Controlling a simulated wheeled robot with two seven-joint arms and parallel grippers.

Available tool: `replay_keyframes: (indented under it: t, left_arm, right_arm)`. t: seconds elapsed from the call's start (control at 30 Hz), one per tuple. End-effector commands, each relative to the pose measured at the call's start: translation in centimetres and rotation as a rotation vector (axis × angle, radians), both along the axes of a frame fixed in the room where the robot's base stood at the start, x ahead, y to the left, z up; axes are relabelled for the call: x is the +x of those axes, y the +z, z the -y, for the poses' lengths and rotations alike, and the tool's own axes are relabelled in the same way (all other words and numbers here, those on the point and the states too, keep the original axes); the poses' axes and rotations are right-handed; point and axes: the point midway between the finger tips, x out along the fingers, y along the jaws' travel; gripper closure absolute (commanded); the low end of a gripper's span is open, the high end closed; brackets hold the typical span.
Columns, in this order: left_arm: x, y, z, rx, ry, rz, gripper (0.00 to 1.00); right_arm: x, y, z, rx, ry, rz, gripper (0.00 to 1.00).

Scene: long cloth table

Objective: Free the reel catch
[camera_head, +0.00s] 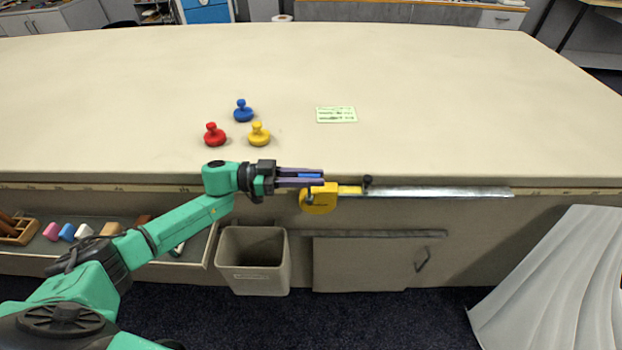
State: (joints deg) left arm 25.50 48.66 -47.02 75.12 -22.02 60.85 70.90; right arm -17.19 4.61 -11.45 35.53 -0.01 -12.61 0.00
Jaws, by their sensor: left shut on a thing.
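A yellow reel (321,203) sits at the front edge of the table, with a yellow piece reaching right from its top. A metal strip (440,192) runs right from it along the edge, with a small black knob (367,181) near its left end. My left gripper (314,178) lies level just above the reel, its fingers pointing right. It is shut on what looks like the reel catch (310,197), a small dark upright piece on the reel. The fingers hide the catch's top, and I cannot tell its position. My right gripper is out of view.
Red (214,134), blue (243,111) and yellow (259,134) knobbed pieces stand on the table (450,90), left of a green card (336,115). Below are a bin (253,283), an open drawer (204,263) with small items, and white cloth (560,280) at right.

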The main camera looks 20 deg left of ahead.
Motion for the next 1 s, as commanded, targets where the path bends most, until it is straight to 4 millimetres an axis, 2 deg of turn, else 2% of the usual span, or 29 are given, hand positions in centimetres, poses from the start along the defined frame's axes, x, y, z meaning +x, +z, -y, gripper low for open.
replay_keyframes:
  t: [0.6, 0.63, 0.67, 0.7, 1.0]
  left_arm:
    - [0.32, -0.05, -0.12, 0.002, 0.003, 0.004, 1.00]
    - [0.31, -0.05, -0.13, 0.002, 0.003, 0.004, 0.67]
    - [0.32, -0.04, -0.13, 0.002, 0.003, 0.004, 0.55]
    - [0.31, -0.04, -0.12, 0.002, 0.003, 0.004, 0.48]
    - [0.25, -0.06, -0.20, 0.002, 0.001, 0.004, 0.48]
  right_arm:
    - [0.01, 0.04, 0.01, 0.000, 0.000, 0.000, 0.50]
    - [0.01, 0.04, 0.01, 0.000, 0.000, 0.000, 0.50]
    - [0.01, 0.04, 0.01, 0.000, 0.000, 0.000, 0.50]
    - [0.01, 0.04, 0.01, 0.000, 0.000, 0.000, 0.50]
    - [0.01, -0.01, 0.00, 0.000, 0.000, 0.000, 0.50]
